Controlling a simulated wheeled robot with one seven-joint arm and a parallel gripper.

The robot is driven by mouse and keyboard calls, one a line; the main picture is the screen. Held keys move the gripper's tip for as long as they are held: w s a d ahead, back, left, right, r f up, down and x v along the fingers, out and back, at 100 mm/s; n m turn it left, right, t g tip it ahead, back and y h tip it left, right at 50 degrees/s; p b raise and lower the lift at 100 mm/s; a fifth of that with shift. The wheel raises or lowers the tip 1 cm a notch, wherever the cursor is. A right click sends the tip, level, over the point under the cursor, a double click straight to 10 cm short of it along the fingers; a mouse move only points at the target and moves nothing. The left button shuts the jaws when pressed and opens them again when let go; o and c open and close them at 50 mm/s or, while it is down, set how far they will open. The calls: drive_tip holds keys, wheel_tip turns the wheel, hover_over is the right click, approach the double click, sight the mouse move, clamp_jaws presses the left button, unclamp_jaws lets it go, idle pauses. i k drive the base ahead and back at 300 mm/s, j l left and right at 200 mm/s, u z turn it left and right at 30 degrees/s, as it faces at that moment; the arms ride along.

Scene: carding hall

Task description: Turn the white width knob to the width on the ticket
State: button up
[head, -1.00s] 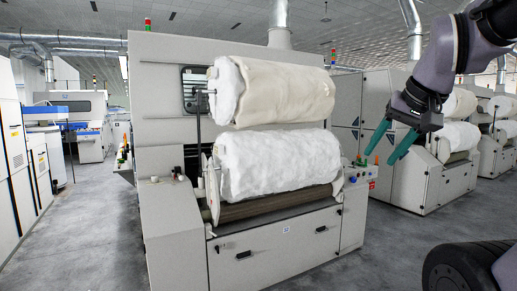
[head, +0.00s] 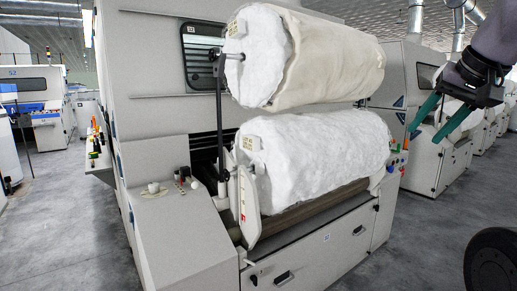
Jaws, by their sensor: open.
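A small white knob (head: 153,187) stands on the sloping top of the grey cabinet at the left front of the machine. It is too small to read any scale around it. A white ball-shaped part (head: 194,184) shows to its right. Small pale tags show on the ends of the upper roll (head: 235,32) and the lower roll (head: 254,143); their print is not legible, and I cannot tell if either is the ticket. My gripper (head: 424,135), with teal fingers, is open and empty in the upper right, far from the knob.
The machine holds two large white fleece rolls, the upper (head: 320,60) and lower (head: 325,150). A white side plate (head: 248,200) and a dark upright rod stand between the cabinet and the rolls. Open grey floor (head: 65,225) lies to the left.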

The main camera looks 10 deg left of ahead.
sight(153, 186)
drive_tip(key=j+z, duration=0.5)
drive_tip(key=j, duration=1.55)
drive_tip(key=u, duration=1.45)
drive_tip(key=i+l+u, duration=0.4)
drive_tip(key=u, duration=0.15)
drive_tip(key=i, duration=0.05)
